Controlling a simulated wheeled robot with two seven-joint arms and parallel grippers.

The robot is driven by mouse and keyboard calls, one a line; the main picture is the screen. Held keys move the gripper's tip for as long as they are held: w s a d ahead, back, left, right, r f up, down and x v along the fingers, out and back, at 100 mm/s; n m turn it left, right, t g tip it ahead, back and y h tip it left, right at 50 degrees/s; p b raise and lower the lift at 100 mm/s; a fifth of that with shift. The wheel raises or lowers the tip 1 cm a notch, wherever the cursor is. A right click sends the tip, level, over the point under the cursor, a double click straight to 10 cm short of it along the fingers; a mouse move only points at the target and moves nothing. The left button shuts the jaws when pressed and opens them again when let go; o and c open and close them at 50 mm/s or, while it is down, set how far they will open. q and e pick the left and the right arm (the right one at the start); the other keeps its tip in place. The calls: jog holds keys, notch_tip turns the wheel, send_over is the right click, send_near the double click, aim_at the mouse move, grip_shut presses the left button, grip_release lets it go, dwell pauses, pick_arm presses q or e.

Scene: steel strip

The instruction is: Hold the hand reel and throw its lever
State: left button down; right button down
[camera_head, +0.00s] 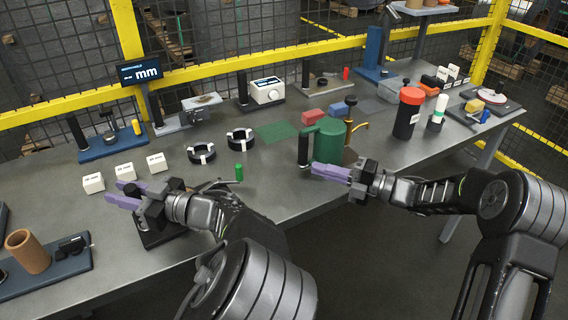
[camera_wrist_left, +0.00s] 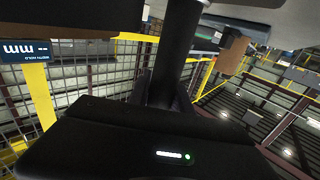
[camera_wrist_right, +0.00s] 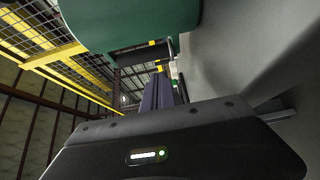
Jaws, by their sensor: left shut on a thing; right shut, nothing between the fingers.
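My left gripper (camera_head: 114,192) is shut on a black upright post (camera_wrist_left: 180,45), which fills the space between its fingers in the left wrist view. A dark base (camera_head: 150,238) shows under that gripper, mostly hidden by my arm. I cannot tell for certain which thing is the hand reel. A small green upright cylinder (camera_head: 239,172), possibly a lever grip, stands right of the left gripper. My right gripper (camera_head: 314,169) is shut and empty beside a green drum (camera_head: 331,140) with a black handle. The drum also shows large in the right wrist view (camera_wrist_right: 125,22).
Two black rings (camera_head: 202,153) and several white labelled blocks (camera_head: 124,171) lie behind the left gripper. A black bottle with a red cap (camera_head: 408,113) stands right of the drum. A blue tray (camera_head: 50,278) holds a brown cylinder at the left. The middle bench is fairly clear.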

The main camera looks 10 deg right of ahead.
jog(key=shift+v, duration=1.1)
pick_arm(q)
jog(key=c, duration=1.1)
grip_release()
jog(key=shift+d, duration=0.1)
jog(key=v, duration=1.2)
jog(key=shift+f, duration=0.1)
pick_arm(e)
jog(key=shift+s, duration=0.1)
